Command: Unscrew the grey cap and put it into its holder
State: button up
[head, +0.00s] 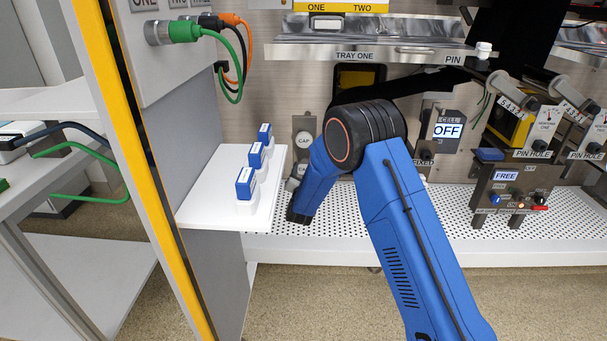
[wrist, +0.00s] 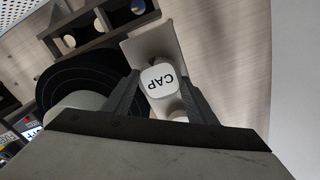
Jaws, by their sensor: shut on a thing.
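The light grey cap (wrist: 160,80), marked CAP, sits between the two fingers of my gripper (wrist: 159,92) in the wrist view. My gripper is shut on it. Behind it is a pale grey plate (wrist: 150,42), which looks like its holder. In the head view this holder plate (head: 304,126), also marked CAP, is on the back wall. A second CAP label (head: 303,168) shows just below, beside my arm's end. My arm hides most of the gripper there. A rounded pale part (wrist: 178,115) below the cap is partly hidden; I cannot tell what it is.
A white shelf (head: 205,205) with several blue-and-white blocks (head: 246,183) stands close on the left. A perforated white bench (head: 290,226) runs beneath. A control box marked FREE (head: 507,190) is at the right. In the wrist view, a dark frame with holes (wrist: 95,25) lies at upper left.

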jog(key=shift+w, duration=0.8)
jog(key=o, duration=1.3)
jog(key=s, duration=1.7)
jog(key=shift+s, duration=0.25)
jog(key=shift+w+r, duration=0.1)
